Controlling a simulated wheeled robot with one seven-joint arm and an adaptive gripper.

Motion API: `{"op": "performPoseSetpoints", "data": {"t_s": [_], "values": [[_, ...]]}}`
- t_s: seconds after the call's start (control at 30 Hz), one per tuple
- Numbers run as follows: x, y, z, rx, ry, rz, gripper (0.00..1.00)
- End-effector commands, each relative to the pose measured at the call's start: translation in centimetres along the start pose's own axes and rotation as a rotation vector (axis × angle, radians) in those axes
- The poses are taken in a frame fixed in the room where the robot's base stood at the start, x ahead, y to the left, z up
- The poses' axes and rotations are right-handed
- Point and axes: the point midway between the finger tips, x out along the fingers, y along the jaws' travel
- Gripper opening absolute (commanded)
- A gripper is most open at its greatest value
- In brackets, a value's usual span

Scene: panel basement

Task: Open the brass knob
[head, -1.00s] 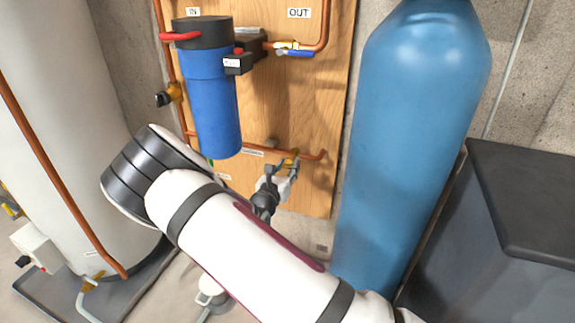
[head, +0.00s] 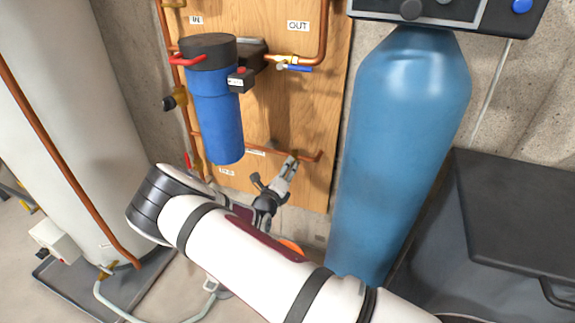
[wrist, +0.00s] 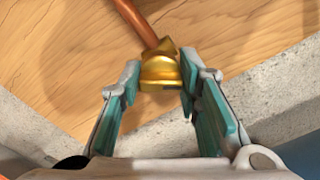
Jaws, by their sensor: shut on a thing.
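The brass knob (wrist: 160,70) shows in the wrist view at the end of a copper pipe, in front of the wooden panel. My gripper (wrist: 158,84) has its two teal-padded fingers on either side of it, shut on the knob at the fingertips. In the head view my gripper (head: 292,158) reaches up to the low copper pipe on the panel, and its tips largely hide the knob there. My arm crosses the lower part of the head view.
A blue filter housing (head: 214,120) hangs on the wooden panel (head: 300,105) above left of my gripper. A tall blue tank (head: 405,150) stands close on the right, with a dark bin (head: 510,220) beyond it. A large white tank (head: 60,130) stands at left.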

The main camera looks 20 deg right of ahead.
Motion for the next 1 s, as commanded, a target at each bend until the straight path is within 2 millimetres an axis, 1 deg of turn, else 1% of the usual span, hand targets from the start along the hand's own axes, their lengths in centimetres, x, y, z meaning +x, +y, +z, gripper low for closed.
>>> {"op": "performPoseSetpoints", "data": {"t_s": [0.3,0.5,0.7,1.0], "values": [[0.01,-0.08,0.04,-0.276,-0.001,0.0,0.03],[0.01,-0.07,0.01,-0.403,0.0,-0.001,0.03],[0.05,-0.07,0.02,-0.484,0.0,-0.001,0.03],[0.07,-0.04,0.02,-0.525,0.0,-0.001,0.03]]}}
